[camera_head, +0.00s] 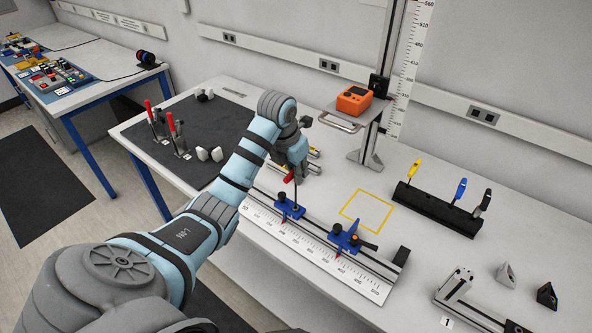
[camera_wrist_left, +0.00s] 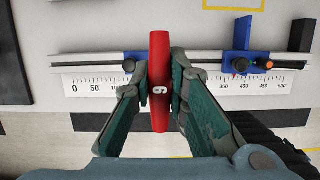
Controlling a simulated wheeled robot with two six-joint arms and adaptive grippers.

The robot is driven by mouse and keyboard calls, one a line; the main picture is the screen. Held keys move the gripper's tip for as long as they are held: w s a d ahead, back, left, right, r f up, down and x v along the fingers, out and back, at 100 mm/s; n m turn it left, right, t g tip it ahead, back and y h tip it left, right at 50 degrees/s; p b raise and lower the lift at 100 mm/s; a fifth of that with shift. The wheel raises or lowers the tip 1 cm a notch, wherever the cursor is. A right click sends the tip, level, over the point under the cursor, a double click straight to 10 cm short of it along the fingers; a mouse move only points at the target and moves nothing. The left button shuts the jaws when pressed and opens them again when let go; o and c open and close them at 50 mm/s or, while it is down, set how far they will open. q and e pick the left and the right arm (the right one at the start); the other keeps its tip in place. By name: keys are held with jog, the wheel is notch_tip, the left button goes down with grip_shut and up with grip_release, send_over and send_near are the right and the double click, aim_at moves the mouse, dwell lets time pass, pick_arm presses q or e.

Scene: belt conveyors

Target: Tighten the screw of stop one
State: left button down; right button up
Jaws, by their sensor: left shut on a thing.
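My left gripper (camera_head: 300,177) is above the rail with the printed scale (camera_head: 318,252), at its left part. It is shut on a red handle (camera_wrist_left: 159,50) with a small white mark, seen between the fingers in the left wrist view. The red handle (camera_head: 289,177) shows only partly in the head view. A blue stop with a black knob (camera_head: 290,208) is on the rail just below the gripper; in the wrist view the red handle partly hides it. A second blue stop (camera_head: 346,238) with an orange-tipped knob is farther right on the rail. Whether the held tool touches a screw cannot be told.
A black rack (camera_head: 435,210) with yellow, blue and black handled tools stands at right. A yellow outlined square (camera_head: 367,210) lies empty behind the rail. An orange device (camera_head: 354,99) sits on a stand at the back. A dark mat (camera_head: 207,130) with red-handled clamps is at left.

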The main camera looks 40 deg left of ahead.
pick_arm(q)
jog(key=shift+f+b, duration=0.3)
jog(key=shift+f, duration=0.3)
dwell(0.4)
jog(key=shift+m, duration=0.8)
jog(key=m+h, duration=0.1)
jog(key=m, duration=0.3)
jog(key=shift+h, duration=0.3)
jog(key=m+g+b, duration=0.1)
jog(key=m, duration=0.3)
jog(key=shift+d+m+h+b, duration=0.15)
jog(key=shift+m+h+b, duration=0.15)
jog(key=shift+m+h, duration=0.1)
jog(key=shift+m, duration=0.6)
